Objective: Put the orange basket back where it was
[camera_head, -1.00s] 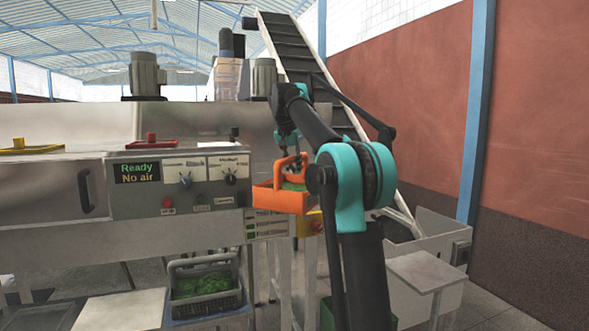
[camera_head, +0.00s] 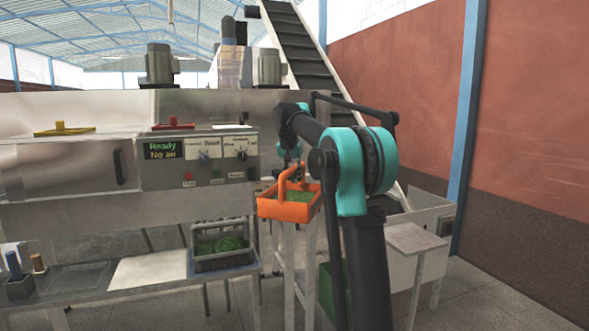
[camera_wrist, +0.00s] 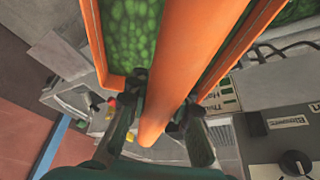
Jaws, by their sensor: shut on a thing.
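The orange basket (camera_head: 287,208) hangs in the air in the head view, right of the machine's control panel, with green contents inside. My gripper (camera_head: 291,164) is shut on its orange handle from above. In the wrist view the handle (camera_wrist: 178,70) runs between the two fingers of my gripper (camera_wrist: 162,122), with green contents on both sides of it. The basket looks about level. A small stand's legs show below it in the head view, apart from the basket as far as I can tell.
A grey basket (camera_head: 222,262) with green contents stands on the low table (camera_head: 150,270) at left. The control panel (camera_head: 198,160) reads "Ready, No air". A light side table (camera_head: 416,238) and an inclined conveyor (camera_head: 300,45) are at right. A green bin (camera_head: 326,290) stands low behind my arm.

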